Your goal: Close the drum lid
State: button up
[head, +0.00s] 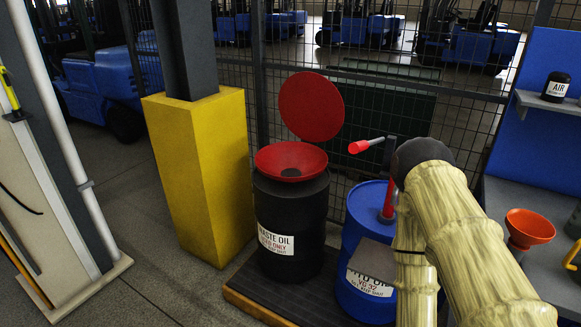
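The drum lid is a red round disc (309,106) standing raised, nearly upright, behind a red funnel (291,162). The funnel sits on top of a black drum (290,215) with a white "WASTE OIL" label. The lid is clear of the funnel's mouth, and the dark hole in the funnel's centre shows. How the lid joins the funnel is hard to make out. My arm reaches in at the right of the drum. I cannot see my gripper's fingers in the head view.
A blue drum (369,222) with a red-handled pump (367,144) stands right of the black drum, partly behind my arm. A yellow post guard (199,172) stands to the left. A mesh fence (370,90) runs behind. An orange funnel (528,229) is on the right bench.

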aim_at(310, 107)
jog(key=u, duration=0.05)
jog(key=k, duration=0.45)
jog(key=u, duration=1.25)
jog(key=i, duration=2.25)
jog(key=z, duration=0.9)
